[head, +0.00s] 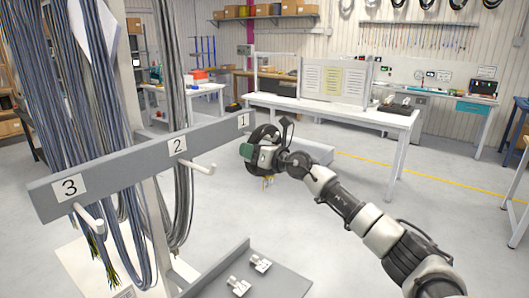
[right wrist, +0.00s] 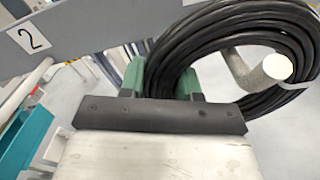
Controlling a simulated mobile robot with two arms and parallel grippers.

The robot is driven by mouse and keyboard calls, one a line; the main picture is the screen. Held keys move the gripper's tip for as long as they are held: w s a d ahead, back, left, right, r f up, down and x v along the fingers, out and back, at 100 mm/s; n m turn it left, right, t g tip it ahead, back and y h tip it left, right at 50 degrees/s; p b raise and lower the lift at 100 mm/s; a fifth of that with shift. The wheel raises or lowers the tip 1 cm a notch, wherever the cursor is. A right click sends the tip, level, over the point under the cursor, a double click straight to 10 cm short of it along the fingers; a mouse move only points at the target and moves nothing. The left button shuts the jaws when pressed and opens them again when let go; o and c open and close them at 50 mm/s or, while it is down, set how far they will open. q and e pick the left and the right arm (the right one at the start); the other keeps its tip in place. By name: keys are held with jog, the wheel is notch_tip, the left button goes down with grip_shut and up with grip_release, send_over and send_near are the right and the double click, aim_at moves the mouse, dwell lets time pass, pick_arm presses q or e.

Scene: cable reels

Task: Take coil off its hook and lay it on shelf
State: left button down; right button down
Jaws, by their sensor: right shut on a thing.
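The black coil (head: 263,133) is at the end of the grey rack bar (head: 140,165), by the label 1. In the right wrist view the coil (right wrist: 225,22) fills the upper right, cut by the frame edge. A pale hook (right wrist: 277,67) shows its round end in the coil's opening, so the coil is still around it. My right gripper (head: 262,157) is shut on the coil; its green fingers (right wrist: 160,80) sit at the coil's left side. A grey low shelf (head: 290,283) lies at the rack's foot; I cannot tell if it is the one meant. My left gripper is out of view.
Blue-grey cable bundles (head: 95,90) hang at the left of the rack. Bare pegs stick out by labels 2 (head: 203,168) and 3 (head: 92,219). Two small metal parts (head: 260,262) lie on the low shelf. A white workbench (head: 330,108) stands behind; open floor lies at right.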

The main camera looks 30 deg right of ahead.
jog(key=shift+d+r+p, duration=0.1)
jog(key=shift+r+p, duration=1.5)
jog(key=shift+r, duration=0.35)
jog(key=shift+p+v, duration=0.6)
jog(key=shift+v, duration=0.9)
send_near(251, 140)
jog(key=shift+w+a+r, duration=0.2)
jog(key=shift+w, duration=0.35)
jog(key=shift+w+a+r, duration=0.15)
jog(key=shift+w+a, duration=0.1)
jog(key=shift+w, duration=0.3)
